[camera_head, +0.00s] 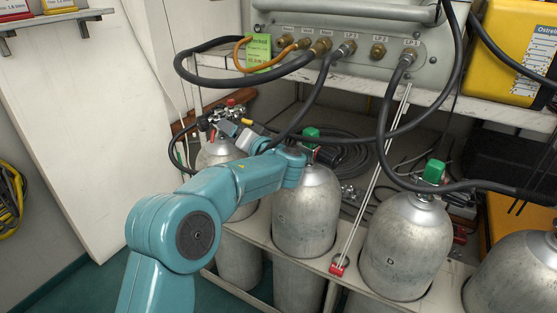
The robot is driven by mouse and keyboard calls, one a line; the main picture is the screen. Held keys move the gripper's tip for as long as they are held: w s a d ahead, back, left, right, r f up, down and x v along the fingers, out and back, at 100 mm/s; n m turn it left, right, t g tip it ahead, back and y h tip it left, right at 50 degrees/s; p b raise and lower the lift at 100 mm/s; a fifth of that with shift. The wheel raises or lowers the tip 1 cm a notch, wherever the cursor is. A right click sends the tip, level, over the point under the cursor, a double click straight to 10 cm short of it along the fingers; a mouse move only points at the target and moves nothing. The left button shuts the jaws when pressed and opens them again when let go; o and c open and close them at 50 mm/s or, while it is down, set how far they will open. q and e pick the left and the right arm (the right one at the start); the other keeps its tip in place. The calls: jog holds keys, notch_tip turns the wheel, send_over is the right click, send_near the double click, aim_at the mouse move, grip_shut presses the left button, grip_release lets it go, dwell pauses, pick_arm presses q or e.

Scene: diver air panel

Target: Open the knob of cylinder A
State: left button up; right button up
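The leftmost cylinder (216,152) is grey and stands upright in the rack. My arm hides much of its body, and I cannot read a letter on it. A small red part (231,102) shows among dark fittings at its top; whether this is its knob is unclear. My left gripper (213,122) is at this valve area, reached from the right by my bent teal arm. Its fingers are small and mixed with the dark fittings, so I cannot tell if they are open, shut or touching. My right gripper is not in view.
Another cylinder (306,215) and a third (403,240) stand to the right, with green knobs (310,135) (434,171). Black hoses (383,125) hang from the panel (350,70) above. A pale rod with a red end (337,270) slants between these cylinders.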

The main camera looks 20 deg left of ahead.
pick_arm(q)
jog(key=m, duration=0.4)
jog(key=shift+m, duration=0.3)
jog(key=m, duration=0.2)
jog(key=shift+w+f+m, duration=0.1)
jog(key=shift+m, duration=0.3)
jog(key=m, duration=0.3)
jog(key=shift+g, duration=0.3)
jog(key=m, duration=0.3)
jog(key=shift+m+p, duration=0.5)
jog(key=shift+m, duration=0.4)
jog(key=m+p, duration=0.3)
jog(key=m, duration=0.2)
jog(key=m+p, duration=0.4)
jog(key=shift+m+g+y, duration=0.3)
jog(key=shift+m, duration=0.1)
jog(key=shift+m+p, duration=0.3)
jog(key=shift+m, duration=0.6)
jog(key=shift+s+d+m, duration=0.15)
jog(key=shift+s+m, duration=0.05)
jog(key=shift+m, duration=0.5)
jog(key=p+v, duration=0.4)
jog(key=v, duration=1.2)
jog(key=shift+f, duration=0.3)
jog(key=shift+s, duration=0.1)
